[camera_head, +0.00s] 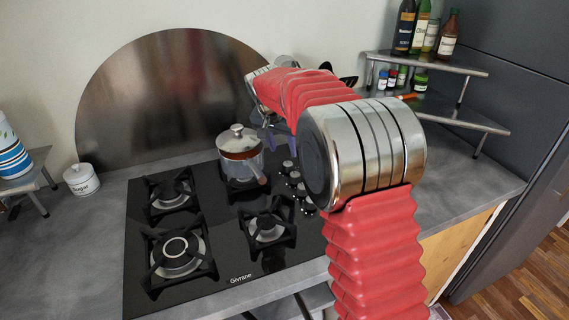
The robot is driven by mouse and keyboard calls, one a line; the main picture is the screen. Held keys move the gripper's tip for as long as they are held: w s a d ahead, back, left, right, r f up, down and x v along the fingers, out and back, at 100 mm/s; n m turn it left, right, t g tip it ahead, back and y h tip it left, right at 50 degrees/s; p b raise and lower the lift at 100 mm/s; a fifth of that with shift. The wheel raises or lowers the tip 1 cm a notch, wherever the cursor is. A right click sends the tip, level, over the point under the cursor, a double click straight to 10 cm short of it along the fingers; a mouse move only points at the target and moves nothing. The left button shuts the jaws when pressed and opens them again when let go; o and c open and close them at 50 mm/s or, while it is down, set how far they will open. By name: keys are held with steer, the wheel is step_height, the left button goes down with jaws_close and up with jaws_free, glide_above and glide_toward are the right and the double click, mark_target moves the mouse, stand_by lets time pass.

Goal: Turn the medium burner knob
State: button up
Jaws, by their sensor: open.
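The black gas hob (228,262) is set in the grey counter and has several burners. Its silver knobs (295,175) run in a row along the right side, partly hidden by my arm. My gripper (280,144) is above the hob, just behind the rear end of the knob row, with its bluish fingers pointing down. It is open and looks empty. I cannot tell whether a finger touches a knob. The large burner (178,256) is at front left. Smaller burners are at back left (171,194) and front right (267,229). I cannot tell which knob is the medium burner's.
A lidded glass pot (240,159) stands on the back right burner, close to my gripper's left. A round metal splashback (150,95) is behind. A sugar jar (81,179) is at left. A two-tier shelf (450,115) with bottles and spice jars is at right.

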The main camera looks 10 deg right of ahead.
mark_target(288, 164)
steer(key=x, duration=0.9)
steer(key=shift+w+d+f, duration=0.15)
steer(key=shift+f, duration=0.1)
steer(key=shift+c, duration=0.7)
